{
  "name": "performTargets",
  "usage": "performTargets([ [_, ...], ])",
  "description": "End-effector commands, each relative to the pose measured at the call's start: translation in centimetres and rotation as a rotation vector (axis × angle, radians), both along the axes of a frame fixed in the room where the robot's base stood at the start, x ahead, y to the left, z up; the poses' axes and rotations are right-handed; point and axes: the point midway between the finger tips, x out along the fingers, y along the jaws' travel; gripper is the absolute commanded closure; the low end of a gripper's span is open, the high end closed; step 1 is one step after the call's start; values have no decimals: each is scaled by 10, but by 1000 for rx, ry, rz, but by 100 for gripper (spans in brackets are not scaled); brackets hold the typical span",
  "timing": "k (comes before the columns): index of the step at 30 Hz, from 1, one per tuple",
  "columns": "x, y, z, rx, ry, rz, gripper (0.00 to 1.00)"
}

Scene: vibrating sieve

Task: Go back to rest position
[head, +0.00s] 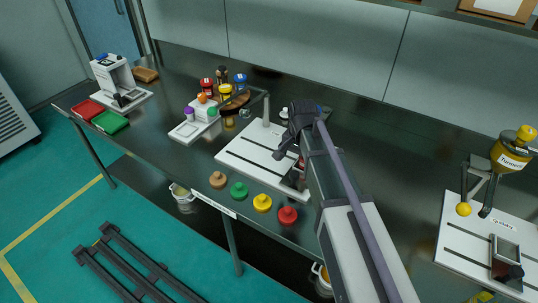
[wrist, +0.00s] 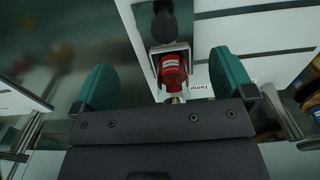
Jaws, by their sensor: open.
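In the wrist view, the two teal fingers of my gripper (wrist: 165,78) stand wide apart. A red labelled jar (wrist: 172,72) shows between them, with clear gaps on both sides; I see no finger touching it. The jar sits at a light bracket under a dark rounded knob (wrist: 165,27), on a white slotted board. In the head view, my arm reaches over the right side of the white board (head: 240,152) at the middle of the bench. The arm hides most of the gripper and the jar there.
A dark bench (head: 375,130) runs along the wall. Colored lids, including a red one (head: 288,215), line its front edge. Spice jars (head: 207,86) stand behind. A yellow Turmeric hopper (head: 510,154) stands right. Red (head: 87,109) and green (head: 110,122) trays lie left.

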Motion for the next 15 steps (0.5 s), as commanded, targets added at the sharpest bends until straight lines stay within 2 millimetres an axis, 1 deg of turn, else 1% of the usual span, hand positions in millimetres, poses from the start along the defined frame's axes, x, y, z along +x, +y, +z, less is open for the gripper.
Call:
performTargets([
  [7,0,0,-1,0,0,5,0],
  [8,0,0,-1,0,0,21,0],
  [10,-5,-1,-1,0,0,123,0],
  [11,-13,-2,-1,0,0,196,0],
  [13,-65,-17,3,-1,1,395,0],
  [15,-112,-36,8,-1,1,532,0],
])
